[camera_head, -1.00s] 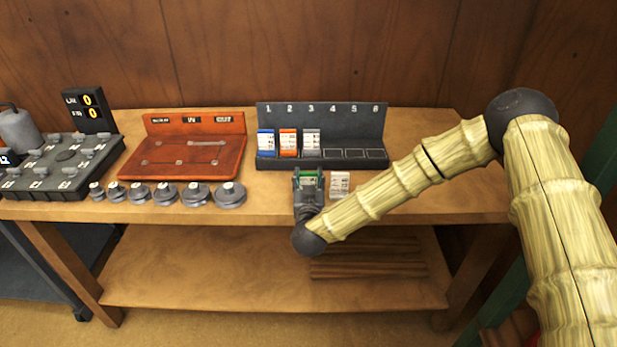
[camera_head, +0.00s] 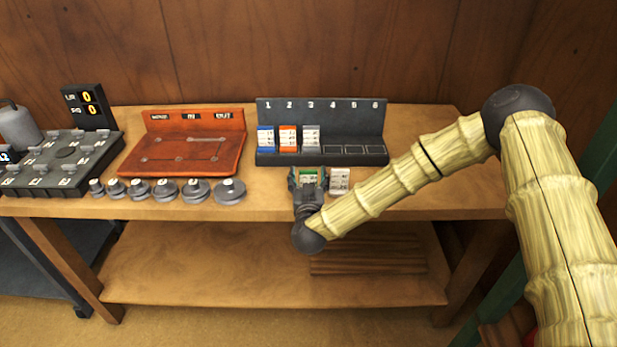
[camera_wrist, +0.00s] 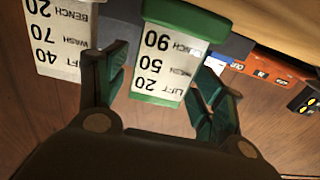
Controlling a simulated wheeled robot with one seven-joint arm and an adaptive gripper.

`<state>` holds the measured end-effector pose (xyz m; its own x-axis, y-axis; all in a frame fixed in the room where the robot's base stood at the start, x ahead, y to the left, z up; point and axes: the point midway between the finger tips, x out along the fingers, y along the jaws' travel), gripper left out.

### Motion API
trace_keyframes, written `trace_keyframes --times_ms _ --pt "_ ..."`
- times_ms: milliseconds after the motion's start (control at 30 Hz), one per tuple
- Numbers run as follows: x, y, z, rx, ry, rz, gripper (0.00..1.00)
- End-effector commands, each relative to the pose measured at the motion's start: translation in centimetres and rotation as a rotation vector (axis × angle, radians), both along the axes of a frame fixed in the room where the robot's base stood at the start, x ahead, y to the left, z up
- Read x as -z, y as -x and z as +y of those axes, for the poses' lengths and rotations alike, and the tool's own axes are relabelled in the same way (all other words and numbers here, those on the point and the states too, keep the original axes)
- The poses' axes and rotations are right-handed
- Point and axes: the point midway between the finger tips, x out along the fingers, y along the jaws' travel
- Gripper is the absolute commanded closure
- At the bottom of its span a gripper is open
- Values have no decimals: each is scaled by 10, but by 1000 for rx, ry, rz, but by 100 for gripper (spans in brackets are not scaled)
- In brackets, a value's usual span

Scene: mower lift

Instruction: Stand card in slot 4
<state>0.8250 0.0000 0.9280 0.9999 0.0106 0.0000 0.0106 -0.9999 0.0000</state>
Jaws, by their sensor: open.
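A white card with green bands (camera_head: 309,178) is on the bench in front of the slot rack (camera_head: 320,115). In the wrist view the card (camera_wrist: 165,55) reads LIFT 20, WASH 50, BENCH 90, upside down. My gripper (camera_head: 308,181) is open, with one finger on each side of this card; in the wrist view my gripper (camera_wrist: 160,85) shows gaps between fingers and card. Slot 4 (camera_head: 333,150) is empty. A blue card (camera_head: 266,139), an orange card (camera_head: 288,138) and a grey card (camera_head: 311,138) stand in slots 1, 2 and 3.
A second white card (camera_head: 340,180) is just right of my gripper; it also shows in the wrist view (camera_wrist: 58,38). Slots 5 and 6 are empty. A red tray (camera_head: 180,160), several grey weights (camera_head: 229,192) and a dark numbered block (camera_head: 62,160) occupy the bench's left.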

Motion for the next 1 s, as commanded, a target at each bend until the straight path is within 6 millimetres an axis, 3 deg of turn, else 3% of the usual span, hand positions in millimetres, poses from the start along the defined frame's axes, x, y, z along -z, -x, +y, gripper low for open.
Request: trace_keyframes --times_ms 200,700,1000 --pt "2 3 0 0 -1 2 32" --pt "-6 80 2 -2 0 1 32" --pt "-8 106 1 0 1 0 32"
